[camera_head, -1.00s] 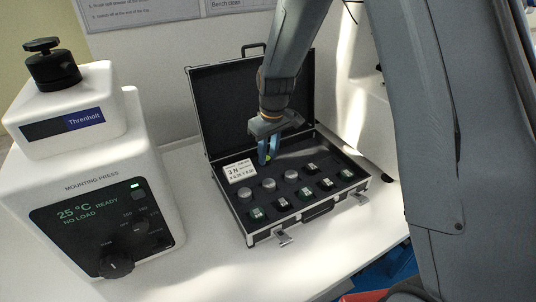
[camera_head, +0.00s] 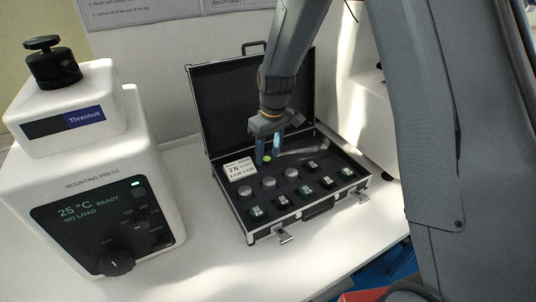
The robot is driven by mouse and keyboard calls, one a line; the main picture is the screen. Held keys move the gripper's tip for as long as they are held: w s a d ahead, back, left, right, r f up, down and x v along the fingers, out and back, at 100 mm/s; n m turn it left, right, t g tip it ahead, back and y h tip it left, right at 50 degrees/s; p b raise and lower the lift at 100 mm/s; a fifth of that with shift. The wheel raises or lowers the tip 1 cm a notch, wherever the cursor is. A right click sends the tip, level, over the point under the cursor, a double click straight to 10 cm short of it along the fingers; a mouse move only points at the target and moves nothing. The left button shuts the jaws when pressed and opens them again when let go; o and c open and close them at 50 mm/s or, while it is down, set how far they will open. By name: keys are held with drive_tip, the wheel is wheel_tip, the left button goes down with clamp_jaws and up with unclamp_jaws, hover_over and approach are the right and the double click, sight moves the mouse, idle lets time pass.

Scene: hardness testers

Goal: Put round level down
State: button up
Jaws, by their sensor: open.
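The round level (camera_head: 267,159) is a small yellow-green disc in the open black case (camera_head: 234,214), near the back of the foam beside the white label card. My gripper (camera_head: 268,150) points down over it with its blue fingers apart. The fingertips are just above or beside the level; I cannot tell whether they touch it.
The case holds several silver cylinders (camera_head: 269,183) and several dark green-marked blocks (camera_head: 256,213). The label card (camera_head: 239,170) lies at its left. The raised lid (camera_head: 230,105) stands behind my gripper. A white mounting press (camera_head: 95,200) stands at the left.

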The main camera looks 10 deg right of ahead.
wheel_tip(320, 180, up, 11)
drive_tip(key=s+b, duration=0.1)
drive_tip(key=b, duration=0.1)
drive_tip(key=s+d+f+m, duration=0.2)
drive_tip(key=s+d, duration=0.4)
drive_tip(key=s, duration=0.5)
drive_tip(key=s+d+f+m, duration=0.3)
drive_tip(key=s+d, duration=0.4)
drive_tip(key=s, duration=0.4)
drive_tip(key=shift+s+f+m+g+h, duration=0.15)
drive_tip(key=shift+m+g+h, duration=0.25)
drive_tip(key=shift+m, duration=0.5)
